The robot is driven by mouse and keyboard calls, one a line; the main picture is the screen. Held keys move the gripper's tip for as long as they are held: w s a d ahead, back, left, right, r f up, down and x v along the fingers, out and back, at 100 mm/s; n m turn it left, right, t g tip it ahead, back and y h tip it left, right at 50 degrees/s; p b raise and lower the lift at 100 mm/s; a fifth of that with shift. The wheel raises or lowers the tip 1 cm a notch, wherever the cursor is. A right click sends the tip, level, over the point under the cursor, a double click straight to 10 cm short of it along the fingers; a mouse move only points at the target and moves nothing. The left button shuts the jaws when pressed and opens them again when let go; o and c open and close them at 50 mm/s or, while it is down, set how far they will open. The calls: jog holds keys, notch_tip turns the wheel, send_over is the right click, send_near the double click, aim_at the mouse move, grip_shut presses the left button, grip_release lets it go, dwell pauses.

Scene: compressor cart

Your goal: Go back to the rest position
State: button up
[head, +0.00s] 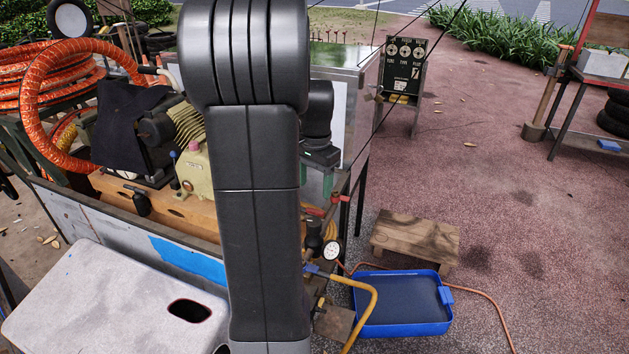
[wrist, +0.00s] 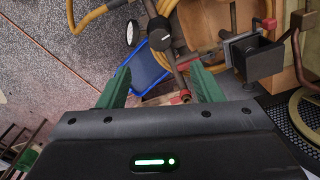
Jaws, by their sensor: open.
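My gripper (wrist: 160,84) shows in the wrist view with its two green fingers apart and nothing between them. In the head view, part of my gripper (head: 321,172) shows just right of my dark arm, beside the compressor cart (head: 200,228). The gripper is above the pipes and the pressure gauge (head: 332,250) at the cart's right end. The gauge also shows beyond the fingers in the wrist view (wrist: 132,33). My arm hides the middle of the cart in the head view.
A blue tray (head: 402,322) lies on the ground, with a yellow hose (head: 367,318) beside it. A wooden stool (head: 415,237) stands behind the tray. A metal-topped table (head: 345,56) is behind the gripper. Orange hose (head: 50,85) is coiled at left. Open paving lies at right.

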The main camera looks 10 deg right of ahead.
aim_at(314, 221)
dwell(0.4)
notch_tip(314, 221, down, 14)
jog(key=shift+w+r, duration=0.1)
dwell(0.4)
jog(key=shift+r, duration=0.1)
